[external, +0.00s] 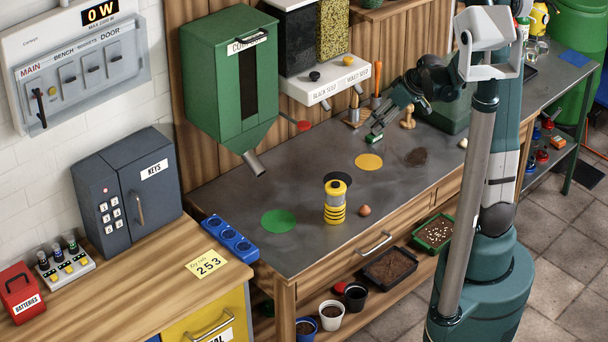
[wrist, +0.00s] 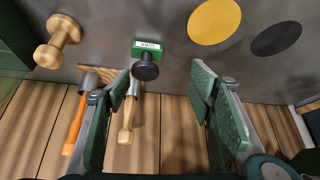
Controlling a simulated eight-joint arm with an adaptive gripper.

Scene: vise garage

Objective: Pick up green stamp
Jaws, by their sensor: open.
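The green stamp is a small green block with a white label and a round black knob. In the wrist view the stamp (wrist: 147,45) is on the grey bench top, just beyond my fingertips and left of the midline between them. My gripper (wrist: 160,78) is open, with nothing between its finger pads. In the external view my gripper (external: 376,127) is low over the back of the bench, and the green stamp (external: 376,139) shows partly just below it. I cannot tell how far the fingers are above the stamp.
A wooden knobbed piece (wrist: 60,42) stands near the stamp. Orange-handled (wrist: 76,125) and wooden-handled (wrist: 127,120) tools stand in a holder close to my left finger. Yellow (external: 369,161) and green (external: 278,221) discs, a yellow-black canister (external: 335,204) and a brown ball (external: 364,210) are elsewhere.

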